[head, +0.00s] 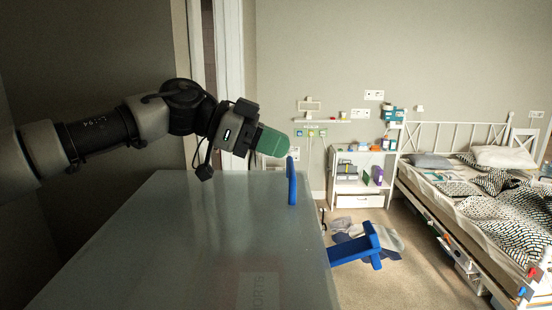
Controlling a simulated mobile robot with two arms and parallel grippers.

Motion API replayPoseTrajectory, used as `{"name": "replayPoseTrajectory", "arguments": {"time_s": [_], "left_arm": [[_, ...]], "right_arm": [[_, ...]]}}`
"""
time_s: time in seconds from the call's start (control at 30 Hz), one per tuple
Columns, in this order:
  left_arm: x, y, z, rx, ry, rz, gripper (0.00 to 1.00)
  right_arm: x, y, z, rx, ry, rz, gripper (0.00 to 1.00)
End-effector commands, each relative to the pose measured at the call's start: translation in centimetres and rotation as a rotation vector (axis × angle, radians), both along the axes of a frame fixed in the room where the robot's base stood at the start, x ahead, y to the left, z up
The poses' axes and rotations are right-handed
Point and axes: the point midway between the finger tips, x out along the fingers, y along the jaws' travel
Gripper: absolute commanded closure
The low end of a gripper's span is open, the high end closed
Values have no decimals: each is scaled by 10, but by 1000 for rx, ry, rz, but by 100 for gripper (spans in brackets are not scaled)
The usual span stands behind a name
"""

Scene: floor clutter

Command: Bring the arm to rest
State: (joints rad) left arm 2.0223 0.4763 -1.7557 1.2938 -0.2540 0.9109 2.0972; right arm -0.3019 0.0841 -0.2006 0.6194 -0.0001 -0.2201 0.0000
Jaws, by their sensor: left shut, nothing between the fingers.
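My left arm comes in from the left, and its gripper (273,142) with green fingers is shut and empty. The gripper is above the far edge of a large grey-green box-like surface (190,240) in the foreground. A blue upright piece (292,181) stands at that surface's far right edge, just below and right of the fingertips in the picture. Another blue piece (355,248) sticks out from its right side. My right gripper does not show.
A bed (460,195) with pillows and a patterned blanket stands at the right. A white shelf unit (347,190) with boxes stands against the back wall. Clothes (390,240) lie on the floor between the box-like surface and the bed. A white door frame (229,60) is behind my arm.

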Motion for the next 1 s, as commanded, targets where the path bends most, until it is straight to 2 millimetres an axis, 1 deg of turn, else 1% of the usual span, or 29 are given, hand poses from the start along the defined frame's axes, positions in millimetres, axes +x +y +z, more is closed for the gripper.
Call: {"name": "replayPoseTrajectory", "arguments": {"time_s": [0.37,0.47,0.53,0.57,0.6,0.67,0.77,0.83,1.0], "left_arm": [[0,0,1,-2,0,0,100],[0,0,-4,18,1,-1,100],[0,-1,-12,49,2,-2,100],[0,0,-11,63,2,-2,100],[1,0,-7,82,1,-3,100],[3,3,7,75,0,-4,100],[2,10,20,74,-2,-8,100],[3,21,25,73,-2,-6,100],[3,49,44,72,-2,-6,100]], "right_arm": [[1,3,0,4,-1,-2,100],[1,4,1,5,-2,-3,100],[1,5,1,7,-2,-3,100],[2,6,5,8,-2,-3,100],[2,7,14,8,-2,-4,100],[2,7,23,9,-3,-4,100],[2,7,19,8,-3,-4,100],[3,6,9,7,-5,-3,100],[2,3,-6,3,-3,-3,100]]}}
